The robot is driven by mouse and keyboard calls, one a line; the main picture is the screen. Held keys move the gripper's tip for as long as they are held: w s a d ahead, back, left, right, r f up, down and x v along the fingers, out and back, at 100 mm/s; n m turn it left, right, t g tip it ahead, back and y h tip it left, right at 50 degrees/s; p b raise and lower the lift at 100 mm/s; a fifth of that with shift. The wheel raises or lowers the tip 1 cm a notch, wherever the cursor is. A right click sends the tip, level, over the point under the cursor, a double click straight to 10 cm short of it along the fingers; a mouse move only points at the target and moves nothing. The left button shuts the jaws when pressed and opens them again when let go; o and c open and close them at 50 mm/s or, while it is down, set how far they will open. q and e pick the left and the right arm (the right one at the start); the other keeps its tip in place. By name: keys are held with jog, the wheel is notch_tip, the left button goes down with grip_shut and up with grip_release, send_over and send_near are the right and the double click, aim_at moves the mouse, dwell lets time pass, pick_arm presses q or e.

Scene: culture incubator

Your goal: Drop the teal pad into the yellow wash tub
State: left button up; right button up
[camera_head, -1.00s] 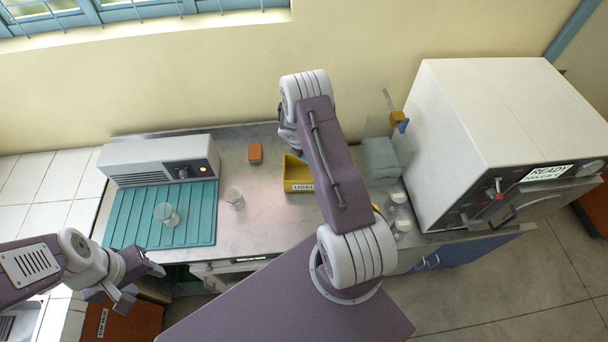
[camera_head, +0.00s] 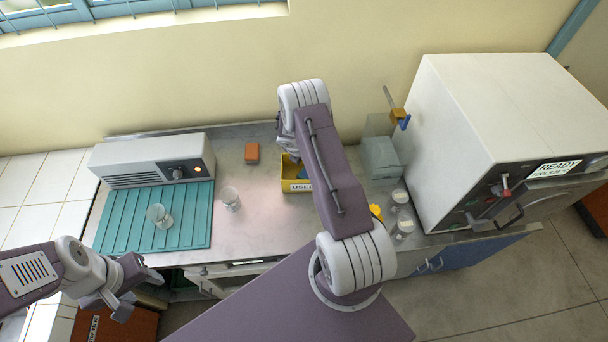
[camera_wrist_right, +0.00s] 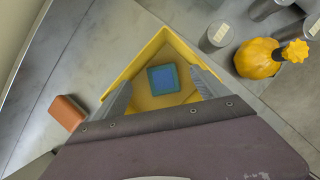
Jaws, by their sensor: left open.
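The yellow wash tub (camera_head: 290,186), with a "USED" label, stands on the bench; my right arm partly covers it. In the right wrist view the tub (camera_wrist_right: 152,50) lies below my right gripper (camera_wrist_right: 163,88), whose two grey fingers are spread apart. The teal pad (camera_wrist_right: 163,79), with a bluer middle, shows inside the tub between the fingers and clear of both. A bit of blue also shows in the tub in the head view. My left gripper (camera_head: 140,294) is open and empty at the lower left, off the bench's front edge.
An orange block (camera_head: 252,153) lies left of the tub. Two glass beakers stand on and beside the ribbed teal mat (camera_head: 120,222). A large white incubator (camera_head: 500,100) fills the right side.

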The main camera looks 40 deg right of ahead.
jog(key=b+v, duration=0.1)
jog(key=v, duration=0.8)
dwell(0.3)
